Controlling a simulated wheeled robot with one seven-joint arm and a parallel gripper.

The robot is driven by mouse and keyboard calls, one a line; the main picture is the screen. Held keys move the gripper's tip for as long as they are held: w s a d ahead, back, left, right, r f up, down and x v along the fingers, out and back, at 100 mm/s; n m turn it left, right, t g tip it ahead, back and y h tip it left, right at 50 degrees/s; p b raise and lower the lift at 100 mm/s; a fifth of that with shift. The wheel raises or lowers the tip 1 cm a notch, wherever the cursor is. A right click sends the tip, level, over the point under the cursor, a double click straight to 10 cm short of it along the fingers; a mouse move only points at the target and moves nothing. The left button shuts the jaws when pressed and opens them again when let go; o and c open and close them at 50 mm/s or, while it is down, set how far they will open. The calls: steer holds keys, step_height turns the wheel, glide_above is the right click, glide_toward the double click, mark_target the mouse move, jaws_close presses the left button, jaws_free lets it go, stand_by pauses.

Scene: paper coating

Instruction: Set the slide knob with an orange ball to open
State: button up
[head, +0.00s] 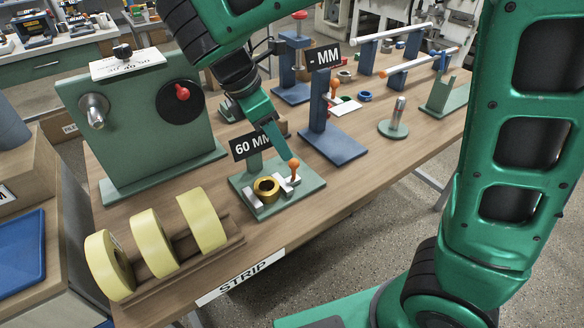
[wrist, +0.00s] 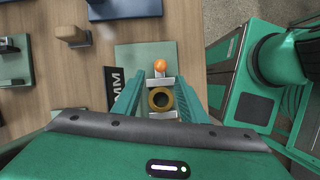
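The slide knob with an orange ball (head: 294,163) stands on a small green gauge base (head: 308,187) beside a sign reading 60 MM. In the wrist view, the orange ball (wrist: 160,65) shows just ahead of my fingertips. A brass ring (head: 266,188) sits between pale metal jaws on the base; the ring (wrist: 160,99) also shows between the fingers in the wrist view. My gripper (head: 281,158) hangs over the base, close to the ball in the head view. In the wrist view, my gripper (wrist: 163,80) is open, its two green fingers wide apart with nothing gripped.
Yellow tape rolls (head: 152,243) stand at the front left. A large green panel (head: 140,115) with knobs stands behind. A blue stand with a - MM sign (head: 325,57) and another orange ball (head: 334,84) stand to the right. Bare wooden table (head: 380,158) lies right of the base.

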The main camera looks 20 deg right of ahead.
mark_target(293, 169)
steer(key=x, duration=1)
steer(key=shift+w+f, duration=0.1)
steer(key=shift+f, duration=0.3)
jaws_close()
